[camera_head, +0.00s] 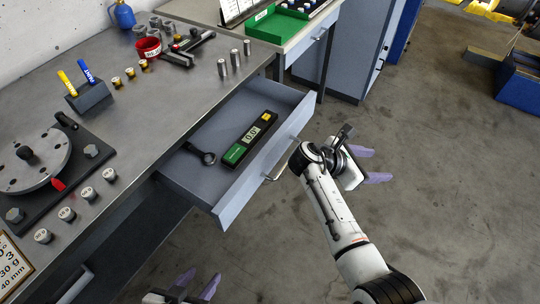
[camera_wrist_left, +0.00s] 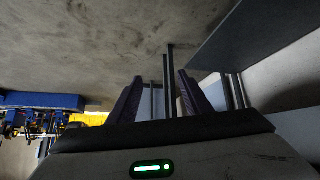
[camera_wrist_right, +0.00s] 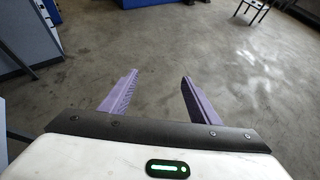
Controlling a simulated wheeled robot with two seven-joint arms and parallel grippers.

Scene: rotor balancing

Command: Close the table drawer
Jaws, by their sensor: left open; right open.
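The table drawer (camera_head: 247,194) is pulled out from the grey workbench (camera_head: 199,76). Its front panel with a bar handle (camera_head: 283,160) faces right. Inside lie a green and black digital level (camera_head: 249,137) and a dark wrench-like tool (camera_head: 200,153). My right gripper (camera_head: 378,165) is open and empty, to the right of the drawer front and apart from it; its purple fingers also show in the right wrist view (camera_wrist_right: 160,98). My left gripper (camera_head: 196,283) is open and empty, low at the bottom edge, below the drawer; its fingers show in the left wrist view (camera_wrist_left: 153,97).
A second table (camera_head: 294,38) with a green tray stands behind. The floor (camera_head: 440,170) to the right is clear.

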